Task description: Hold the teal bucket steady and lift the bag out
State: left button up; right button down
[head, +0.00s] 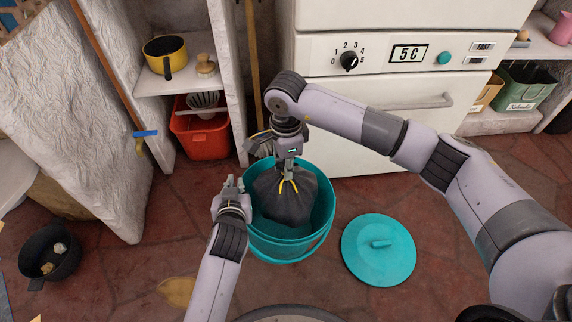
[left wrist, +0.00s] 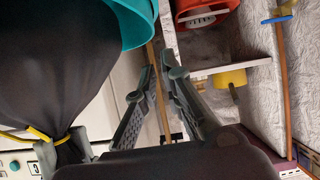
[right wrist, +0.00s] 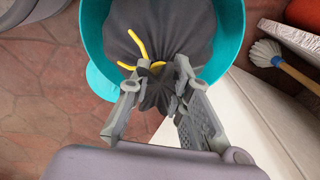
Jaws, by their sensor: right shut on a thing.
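The teal bucket (head: 318,222) stands on the floor, its lid off. The dark bag (head: 285,205) bulges above the bucket's rim, its lower part inside; its base is hidden. My right gripper (head: 286,172) is shut on the bag's gathered neck, by the yellow tie; the right wrist view shows the fingers on either side of the neck (right wrist: 158,93). My left gripper (head: 232,183) is open and empty beside the bucket's left rim. In the left wrist view its fingers (left wrist: 164,75) are apart, with the bucket rim (left wrist: 137,22) beyond them to the left.
The teal lid (head: 378,262) lies on the floor right of the bucket. A white cooker (head: 400,110) stands behind. At left are a red bin (head: 200,145), shelves with a yellow pot (head: 165,55), and a dark pan (head: 48,255) on the floor.

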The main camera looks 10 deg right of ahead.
pick_arm(q)
jog(key=o, duration=0.4)
jog(key=shift+f, duration=0.1)
jog(key=shift+s, duration=0.1)
jog(key=v, duration=1.2)
